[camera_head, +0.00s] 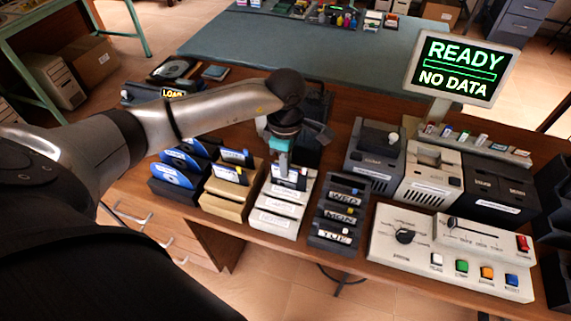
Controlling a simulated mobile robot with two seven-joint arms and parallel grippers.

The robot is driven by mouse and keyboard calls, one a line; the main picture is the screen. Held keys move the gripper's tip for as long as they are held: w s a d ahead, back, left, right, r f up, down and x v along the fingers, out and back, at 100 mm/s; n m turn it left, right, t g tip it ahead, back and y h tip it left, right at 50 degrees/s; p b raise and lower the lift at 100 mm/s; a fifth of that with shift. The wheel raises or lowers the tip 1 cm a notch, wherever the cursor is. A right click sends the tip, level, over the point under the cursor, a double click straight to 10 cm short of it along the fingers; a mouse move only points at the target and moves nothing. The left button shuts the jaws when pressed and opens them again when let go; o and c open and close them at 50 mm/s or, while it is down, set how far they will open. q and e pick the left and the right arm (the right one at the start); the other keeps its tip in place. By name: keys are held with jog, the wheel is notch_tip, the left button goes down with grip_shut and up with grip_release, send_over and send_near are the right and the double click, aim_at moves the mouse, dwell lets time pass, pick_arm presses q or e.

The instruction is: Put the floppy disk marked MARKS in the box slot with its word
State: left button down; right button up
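My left gripper (283,164) points down over the rear of a white slotted box (275,219). Its fingertips are at the top of a dark floppy disk (290,176) with a pale label, which stands at the box's rear slot. I cannot tell whether the fingers grip this disk or only touch it, and its word is too small to read. The front slots of the white box look empty. My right gripper is not in view.
A dark box (338,222) with cards reading WED, MON and TUE stands right of the white box. Drive units (434,176), a button panel (452,251) and a READY / NO DATA screen (460,68) fill the right.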

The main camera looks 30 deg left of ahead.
pick_arm(q)
jog(key=shift+f+b, duration=0.75)
jog(key=shift+f, duration=0.25)
jog(key=c, duration=1)
grip_release()
notch_tip(320, 180, up, 8)
jog(key=p, duration=0.6)
jog(key=shift+r, duration=0.1)
